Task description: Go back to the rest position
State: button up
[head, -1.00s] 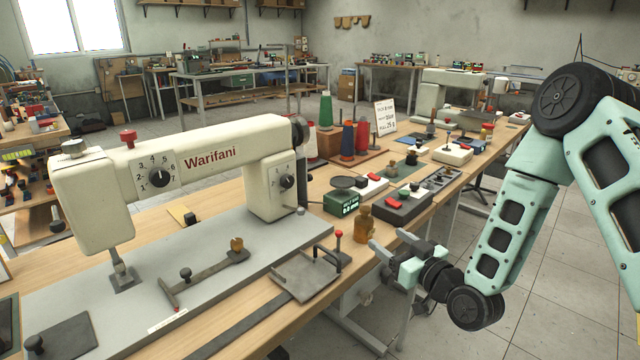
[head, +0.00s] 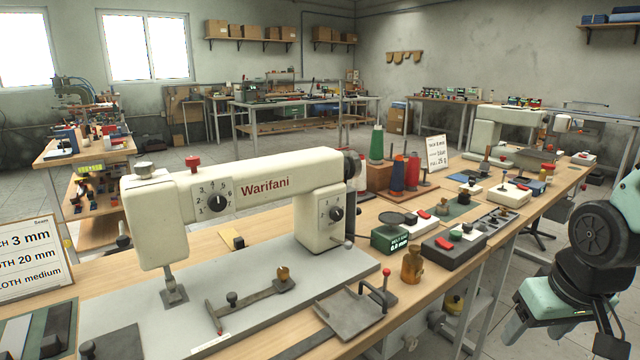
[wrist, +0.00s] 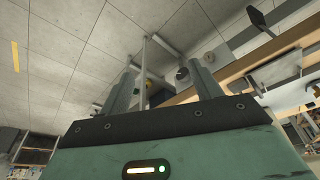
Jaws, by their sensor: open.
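My gripper (wrist: 163,80) shows in the wrist view with its two fingers well apart and nothing held between them. Grey floor tiles and the underside and legs of a bench lie beyond the fingers. In the head view my arm is folded low at the right edge, off the front side of the workbench (head: 290,345). The fingers are hard to make out there. The cream Warifani sewing machine (head: 265,190) stands on the bench on its grey base plate, apart from my arm.
Thread cones (head: 412,172) stand further back. Open floor lies to the right of the bench.

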jog(key=s+a+r+n+g+p, duration=0.1)
jog(key=s+a+r+n+p, duration=0.2)
jog(key=a, duration=0.6)
jog(key=s+a+r+n+g+p, duration=0.2)
jog(key=s+a+r+n+p, duration=0.2)
jog(key=s+a+r+p, duration=0.3)
jog(key=s+a+r, duration=0.2)
jog(key=s+r, duration=0.1)
jog(key=s, duration=0.1)
jog(key=shift+s+a+y, duration=0.2)
jog(key=shift+s+y, duration=0.1)
jog(key=shift+s, duration=0.05)
